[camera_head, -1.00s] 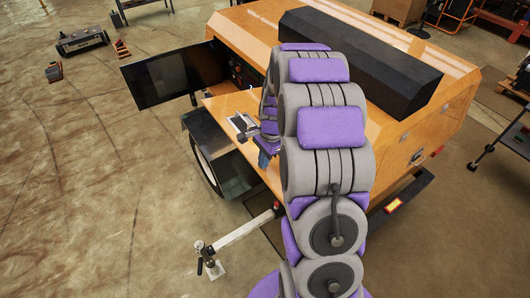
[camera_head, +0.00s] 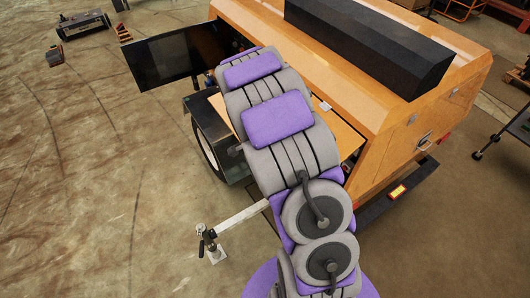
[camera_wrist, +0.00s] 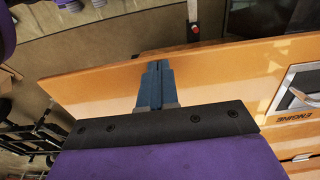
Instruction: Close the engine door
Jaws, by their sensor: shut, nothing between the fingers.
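The engine door, an orange panel (camera_wrist: 95,85), stretches across the wrist view. Its upside-down "ENGINE" label and latch (camera_wrist: 303,98) are at the right. In the head view, an orange panel stands out from the near side of the light tower (camera_head: 400,120), with part of it (camera_head: 342,128) showing right of my arm; the arm hides much of it. My gripper (camera_wrist: 158,66) has blue fingers, shut and empty, lying in front of the orange panel near its far edge. I cannot tell whether they touch it. My gripper is hidden behind my arm in the head view.
A dark door (camera_head: 165,58) stands open at the tower's left end. A black fender and wheel (camera_head: 212,135) are below it. The tow bar with jack (camera_head: 235,220) reaches toward the lower left. The floor at left is mostly clear.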

